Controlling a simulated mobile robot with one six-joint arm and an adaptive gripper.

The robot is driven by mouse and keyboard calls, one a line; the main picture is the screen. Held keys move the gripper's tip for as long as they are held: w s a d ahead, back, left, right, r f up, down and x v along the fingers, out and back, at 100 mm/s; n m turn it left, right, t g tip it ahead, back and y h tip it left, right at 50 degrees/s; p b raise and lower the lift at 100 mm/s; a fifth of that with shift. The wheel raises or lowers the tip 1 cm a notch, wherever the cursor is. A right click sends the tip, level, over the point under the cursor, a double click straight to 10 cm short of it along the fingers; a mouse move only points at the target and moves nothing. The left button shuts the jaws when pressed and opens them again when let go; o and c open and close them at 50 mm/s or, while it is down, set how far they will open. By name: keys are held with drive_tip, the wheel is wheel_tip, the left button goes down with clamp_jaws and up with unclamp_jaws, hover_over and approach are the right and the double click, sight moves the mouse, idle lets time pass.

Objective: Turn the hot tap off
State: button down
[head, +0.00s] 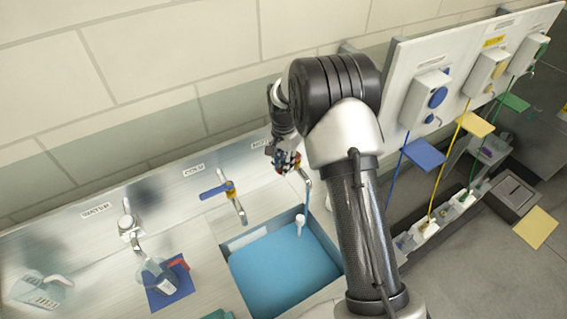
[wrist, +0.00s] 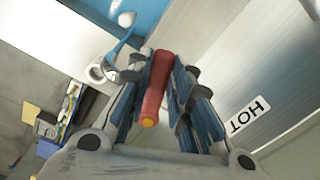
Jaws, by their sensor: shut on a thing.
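The hot tap (head: 306,180) stands on the metal back ledge, largely hidden by my arm and gripper. Its red lever (wrist: 157,85), with a yellow end, lies between my fingers in the wrist view. My gripper (head: 287,161) is shut on this lever, with blue-grey finger pads on both sides. The "HOT" label (wrist: 247,114) is on the metal panel beside it. A thin blue streak (wrist: 121,44) runs from the tap's pale spout to a small white round thing (wrist: 127,19) over the blue-bottomed sink (head: 275,268).
The cold tap (head: 236,203) with a blue lever (head: 214,190) stands left of the hot tap. Further left are another tap (head: 129,224), a jug (head: 154,272) on a blue mat and a pale container (head: 40,291). A dispenser panel (head: 460,62) stands at right.

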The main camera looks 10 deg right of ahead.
drive_tip(key=shift+w+a+m, duration=0.25)
drive_tip(key=shift+w+m, duration=0.2)
drive_tip(key=shift+m, duration=0.25)
drive_tip(key=shift+w+a+m+b, duration=0.25)
drive_tip(key=shift+w+m, duration=0.15)
drive_tip(key=shift+m, duration=0.35)
drive_tip(key=shift+w+a+m+b, duration=0.1)
drive_tip(key=shift+w+m+b, duration=0.2)
drive_tip(key=shift+m, duration=0.45)
drive_tip(key=c, duration=1.5)
unclamp_jaws()
drive_tip(key=shift+o, duration=0.3)
wheel_tip(320, 180, up, 12)
